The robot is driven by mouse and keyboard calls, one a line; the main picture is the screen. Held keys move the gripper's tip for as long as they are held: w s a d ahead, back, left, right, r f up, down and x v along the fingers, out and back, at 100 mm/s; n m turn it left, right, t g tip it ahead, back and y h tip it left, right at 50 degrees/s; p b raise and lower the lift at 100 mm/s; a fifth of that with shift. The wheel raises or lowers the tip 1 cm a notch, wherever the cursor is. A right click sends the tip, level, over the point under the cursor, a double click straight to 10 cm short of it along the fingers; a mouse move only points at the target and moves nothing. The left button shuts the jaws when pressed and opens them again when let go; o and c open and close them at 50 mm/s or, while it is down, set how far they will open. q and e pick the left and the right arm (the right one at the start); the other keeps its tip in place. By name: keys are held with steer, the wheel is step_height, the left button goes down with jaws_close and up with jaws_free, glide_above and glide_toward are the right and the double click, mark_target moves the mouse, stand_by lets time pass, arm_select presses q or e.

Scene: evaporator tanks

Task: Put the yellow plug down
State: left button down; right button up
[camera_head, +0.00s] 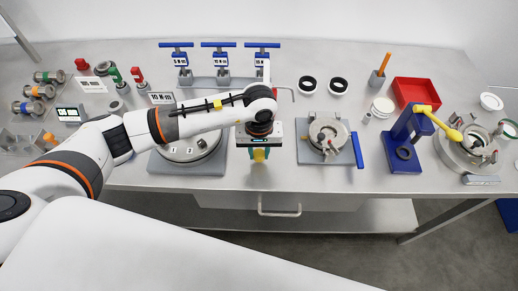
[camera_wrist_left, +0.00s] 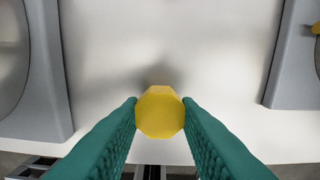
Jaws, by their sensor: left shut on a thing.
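The yellow plug (camera_wrist_left: 160,112) shows its flat, many-sided face in the left wrist view, between the two green fingers of my left gripper (camera_wrist_left: 160,116). The fingers touch it on both sides. In the head view the plug (camera_head: 259,155) shows small at the tip of my left gripper (camera_head: 260,150), near the front edge of the bench. The gripper is over a bare strip of metal between two grey bases. A soft shadow lies on the metal near the plug; I cannot tell how high the plug is. My right gripper is not in view.
A grey base with a round tank (camera_head: 188,150) stands left of the strip. A base with a clamped lid (camera_head: 329,130) and blue handle (camera_head: 357,150) stands right. Farther right are a blue stand (camera_head: 402,130) and a red tray (camera_head: 416,91). The bench front edge (camera_wrist_left: 235,150) is close.

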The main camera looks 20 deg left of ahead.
arm_select(q)
steer(key=shift+f, duration=0.35)
steer(key=shift+f+b, duration=0.25)
steer(key=shift+b, duration=0.05)
steer(key=c, duration=1.1)
jaws_free()
steer(key=shift+r, duration=0.1)
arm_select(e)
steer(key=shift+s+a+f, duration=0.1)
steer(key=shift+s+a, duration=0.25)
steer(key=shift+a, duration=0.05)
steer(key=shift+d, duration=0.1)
